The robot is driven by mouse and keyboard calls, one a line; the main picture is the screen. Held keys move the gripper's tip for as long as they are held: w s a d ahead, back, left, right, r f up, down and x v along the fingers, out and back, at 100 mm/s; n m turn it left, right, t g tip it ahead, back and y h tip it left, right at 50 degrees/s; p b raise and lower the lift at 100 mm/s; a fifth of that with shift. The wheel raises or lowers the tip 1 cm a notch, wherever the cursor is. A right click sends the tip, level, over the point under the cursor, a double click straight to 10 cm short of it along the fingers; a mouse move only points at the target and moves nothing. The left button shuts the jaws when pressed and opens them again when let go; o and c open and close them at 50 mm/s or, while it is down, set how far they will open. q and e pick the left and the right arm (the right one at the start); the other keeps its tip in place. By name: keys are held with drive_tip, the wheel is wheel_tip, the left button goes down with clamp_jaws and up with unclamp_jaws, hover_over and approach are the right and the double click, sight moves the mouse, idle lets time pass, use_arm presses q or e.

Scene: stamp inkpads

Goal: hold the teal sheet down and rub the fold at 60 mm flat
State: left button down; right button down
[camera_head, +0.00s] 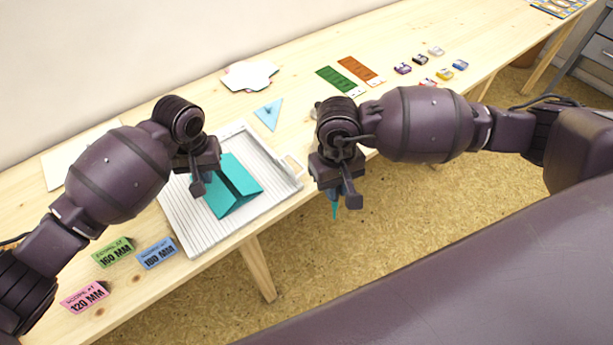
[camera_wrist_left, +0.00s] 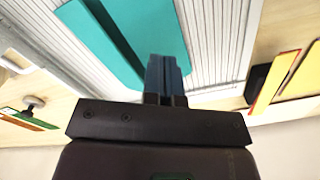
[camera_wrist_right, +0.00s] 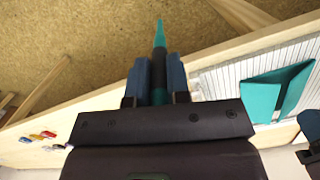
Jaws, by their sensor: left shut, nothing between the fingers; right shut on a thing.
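The teal sheet (camera_head: 241,180) lies on the white grooved board (camera_head: 182,228), with a crease across it and a flap raised at an angle. It also shows in the left wrist view (camera_wrist_left: 145,25) and the right wrist view (camera_wrist_right: 262,98). My left gripper (camera_head: 197,189) is shut and empty at the sheet's left edge; I cannot tell if it touches the sheet. My right gripper (camera_head: 345,200) is shut on a teal pointed tool (camera_wrist_right: 159,38), held tip outward beyond the table's front edge, right of the board. In the head view only the tool's tip shows.
Label blocks in green (camera_head: 113,252), blue (camera_head: 157,252) and pink (camera_head: 84,297) stand front left of the board. A light-blue triangle (camera_head: 269,113) lies behind it. Green (camera_head: 337,80) and brown strips and several small pads lie farther right. The floor is open before the table.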

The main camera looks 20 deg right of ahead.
drive_tip(key=w+a+r+m+t, duration=0.1)
drive_tip(key=w+a+r+m, duration=0.9)
drive_tip(key=a+m, duration=0.2)
drive_tip(key=shift+w+a+r, duration=0.15)
drive_tip(key=shift+w+a, duration=0.15)
drive_tip(key=shift+a, duration=0.8)
drive_tip(key=shift+f, duration=2.7)
